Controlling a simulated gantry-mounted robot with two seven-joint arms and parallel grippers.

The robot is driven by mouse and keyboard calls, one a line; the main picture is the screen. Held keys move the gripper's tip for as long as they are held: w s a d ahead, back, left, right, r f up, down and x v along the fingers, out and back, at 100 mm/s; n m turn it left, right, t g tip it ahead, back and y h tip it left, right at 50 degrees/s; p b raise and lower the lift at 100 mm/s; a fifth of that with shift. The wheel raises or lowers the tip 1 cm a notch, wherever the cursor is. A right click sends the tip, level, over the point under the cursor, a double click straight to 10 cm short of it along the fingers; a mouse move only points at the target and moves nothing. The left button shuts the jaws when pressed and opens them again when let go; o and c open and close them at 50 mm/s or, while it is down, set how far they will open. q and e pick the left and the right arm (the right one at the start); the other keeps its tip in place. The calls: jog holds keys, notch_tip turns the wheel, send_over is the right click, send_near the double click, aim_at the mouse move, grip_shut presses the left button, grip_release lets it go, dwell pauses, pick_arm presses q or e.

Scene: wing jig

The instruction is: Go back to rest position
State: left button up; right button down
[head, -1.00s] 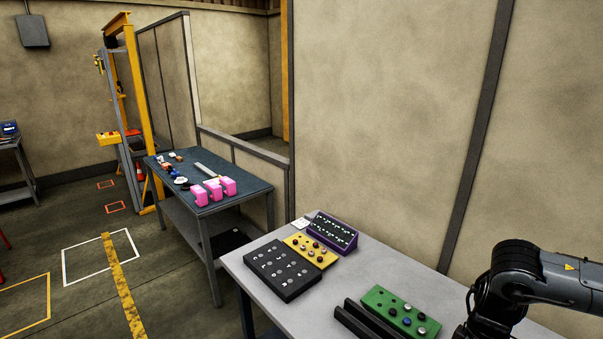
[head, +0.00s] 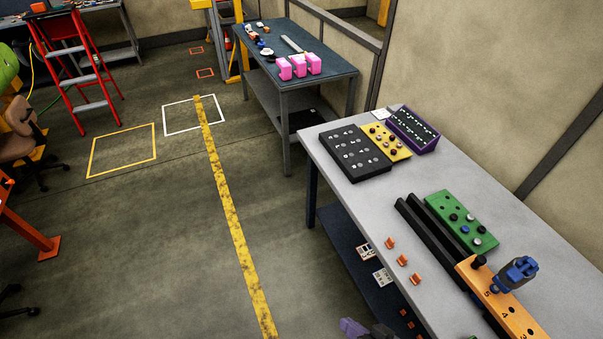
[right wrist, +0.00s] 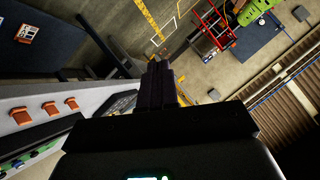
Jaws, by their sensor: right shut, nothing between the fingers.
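My right gripper (head: 352,328) shows only partly at the bottom edge of the head view, low in front of the grey workbench's (head: 462,187) near side. In the right wrist view its dark fingers (right wrist: 159,72) are together with nothing between them, pointing out over the floor. The workbench edge lies to their left there. My left gripper is not in view.
The workbench carries a black board (head: 353,153), yellow board (head: 385,142), purple rack (head: 413,130), green board (head: 461,219), black rails (head: 437,236) and orange block (head: 497,297). Orange clips (head: 403,260) lie near its edge. Floor left of it is open.

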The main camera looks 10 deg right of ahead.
jog(key=s+d+f+n+g+h, duration=0.3)
jog(key=s+d+g+h, duration=0.3)
jog(key=s+d, duration=0.2)
notch_tip(320, 180, up, 19)
jog(key=p, duration=1.8)
jog(key=shift+w+a+p, duration=0.2)
jog(key=shift+p, duration=0.15)
